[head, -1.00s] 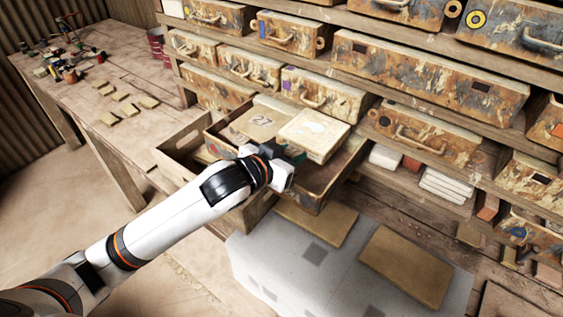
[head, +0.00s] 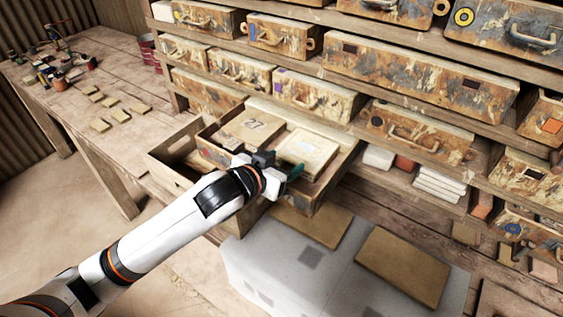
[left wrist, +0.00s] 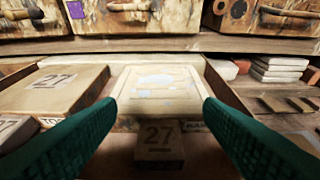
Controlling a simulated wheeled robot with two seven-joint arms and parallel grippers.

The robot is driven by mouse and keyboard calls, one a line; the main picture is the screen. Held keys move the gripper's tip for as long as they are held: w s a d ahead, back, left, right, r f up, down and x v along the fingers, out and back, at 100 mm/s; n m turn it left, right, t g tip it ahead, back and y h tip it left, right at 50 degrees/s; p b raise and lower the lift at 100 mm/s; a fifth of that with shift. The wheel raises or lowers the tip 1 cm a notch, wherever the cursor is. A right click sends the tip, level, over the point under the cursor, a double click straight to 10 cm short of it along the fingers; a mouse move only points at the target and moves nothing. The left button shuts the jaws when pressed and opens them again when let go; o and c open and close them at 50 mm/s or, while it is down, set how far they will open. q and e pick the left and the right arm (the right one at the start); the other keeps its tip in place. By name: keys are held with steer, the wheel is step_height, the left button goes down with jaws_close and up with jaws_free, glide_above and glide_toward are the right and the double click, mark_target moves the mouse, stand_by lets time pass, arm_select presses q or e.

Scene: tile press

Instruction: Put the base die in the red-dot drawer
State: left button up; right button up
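A pale flat block (head: 308,153) with a faded mark on top lies in the pulled-out drawer (head: 334,178); it also shows in the left wrist view (left wrist: 158,88). A tan block marked 27 (head: 250,127) lies to its left in the same drawer. A smaller block marked 27 (left wrist: 160,143) sits nearer in the left wrist view. My right gripper is out of view.
Shelves of worn drawers rise behind, with purple, blue, yellow and orange marks. An open wooden box (head: 170,150) adjoins the drawer on the left. A pale grey block (head: 290,270) with brown boards stands below. Small tan tiles (head: 120,108) lie on the left bench.

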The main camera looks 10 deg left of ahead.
arm_select(q)
steer(key=shift+f, duration=0.2)
steer(key=shift+s+a+r, duration=0.15)
steer(key=shift+s, duration=0.2)
steer(key=p+v, duration=0.3)
steer(key=v, duration=0.8)
steer(key=shift+r, duration=0.25)
steer(key=shift+a, duration=0.1)
